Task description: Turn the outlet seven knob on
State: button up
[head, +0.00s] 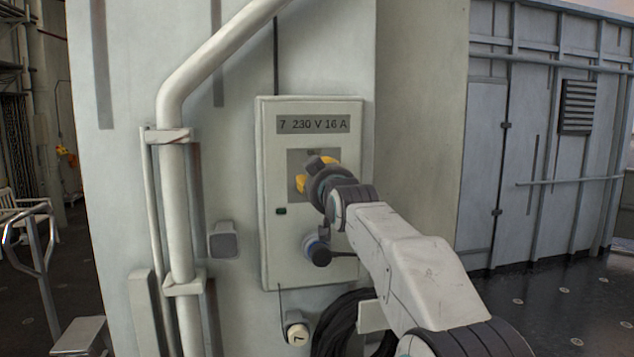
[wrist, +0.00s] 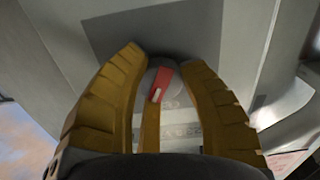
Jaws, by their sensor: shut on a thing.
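The outlet seven box (head: 268,240) is a pale panel on the wall, with a label (head: 312,124) reading "7 230 V 16 A". A darker grey plate (head: 296,160) sits below the label. My gripper (head: 311,172) is at this plate, and its yellow fingers and body hide the knob in the head view. In the wrist view the knob (wrist: 159,82) shows a red bar with a white mark, on a round grey base. My gripper (wrist: 163,66) is shut on the knob, one finger on each side. Faint lettering near the knob is unreadable.
A thick pipe (head: 174,200) runs up the left.

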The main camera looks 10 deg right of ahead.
jog(key=m, duration=0.4)
jog(key=m+b, duration=0.1)
jog(key=m, duration=0.1)
jog(key=shift+r, duration=0.3)
jog(key=m, duration=0.6)
jog(key=shift+s+b, duration=0.1)
jog(key=shift+b, duration=0.25)
jog(key=shift+m, duration=0.3)
jog(key=o, duration=1.2)
jog(key=shift+f, duration=0.2)
jog(key=s, duration=1.1)
jog(key=shift+s, duration=0.4)
